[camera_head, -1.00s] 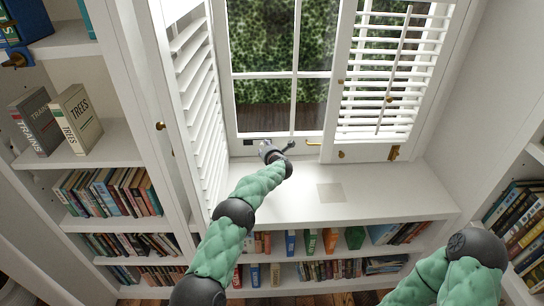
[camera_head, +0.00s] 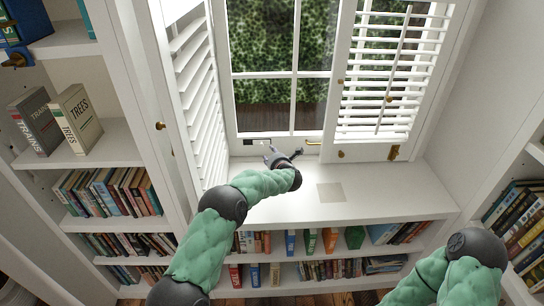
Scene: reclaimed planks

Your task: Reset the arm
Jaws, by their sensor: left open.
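My left arm, in a green quilted sleeve, reaches in from the lower left. My left gripper (camera_head: 281,153) is open above the white window sill (camera_head: 370,203), just in front of the window frame's bottom rail. Its fingers look small and partly hidden by the wrist, and nothing shows between them. My right arm shows at the lower right with its elbow bent; its gripper is out of view.
The window (camera_head: 283,70) stands behind the sill. A louvred shutter (camera_head: 195,95) stands folded out on the left, close to my left arm; another shutter (camera_head: 388,70) covers the right pane. Bookshelves (camera_head: 108,195) flank both sides. The sill's right part is clear.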

